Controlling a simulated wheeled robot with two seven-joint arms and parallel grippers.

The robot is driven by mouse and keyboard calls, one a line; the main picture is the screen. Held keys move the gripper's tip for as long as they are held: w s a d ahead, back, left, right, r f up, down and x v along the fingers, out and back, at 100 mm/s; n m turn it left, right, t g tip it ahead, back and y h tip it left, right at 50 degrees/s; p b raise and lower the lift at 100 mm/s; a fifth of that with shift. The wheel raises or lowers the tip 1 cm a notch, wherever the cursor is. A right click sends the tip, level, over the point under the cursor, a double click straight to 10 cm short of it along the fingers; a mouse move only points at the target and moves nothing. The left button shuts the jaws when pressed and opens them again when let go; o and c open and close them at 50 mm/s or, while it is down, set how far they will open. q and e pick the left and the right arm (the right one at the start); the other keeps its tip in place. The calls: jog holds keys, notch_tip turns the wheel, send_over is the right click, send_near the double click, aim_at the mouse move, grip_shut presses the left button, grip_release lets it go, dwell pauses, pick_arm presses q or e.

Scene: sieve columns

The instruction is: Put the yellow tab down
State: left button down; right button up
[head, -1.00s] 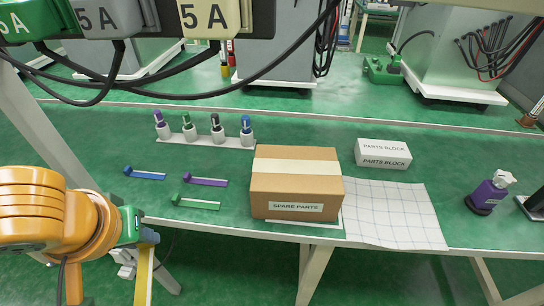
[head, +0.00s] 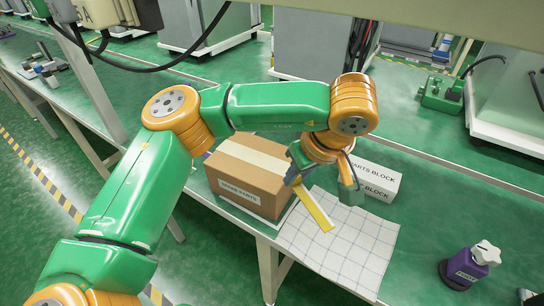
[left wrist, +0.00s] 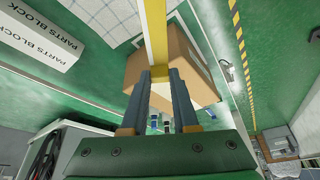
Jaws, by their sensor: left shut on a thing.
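The yellow tab (head: 317,208) is a long, flat strip held by my left gripper (head: 295,179). It slants down to the right, in front of the white grid sheet (head: 335,250) in the head view. I cannot tell for sure whether its lower end touches the sheet. In the left wrist view the two dark fingers (left wrist: 160,76) are closed on the yellow tab (left wrist: 156,35), which runs up out of the picture. My right gripper is not in view.
The spare parts box (head: 250,172) stands just left of the tab. The white parts block box (head: 374,180) lies behind the sheet, close to my wrist.

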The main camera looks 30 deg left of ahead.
pick_arm(q)
jog(key=w+n+g, duration=0.1)
jog(key=w+n, duration=0.1)
jog(key=n, duration=0.2)
jog(key=n+g+p, duration=0.2)
jog(key=n+p, duration=0.1)
send_over(225, 158)
jog(key=d, duration=0.1)
jog(key=shift+r+y, duration=0.3)
notch_tip(225, 158, down, 3)
jog(key=shift+f, duration=0.15)
jog(key=shift+d+f, duration=0.1)
jog(key=shift+f, duration=0.15)
jog(key=shift+f, duration=0.2)
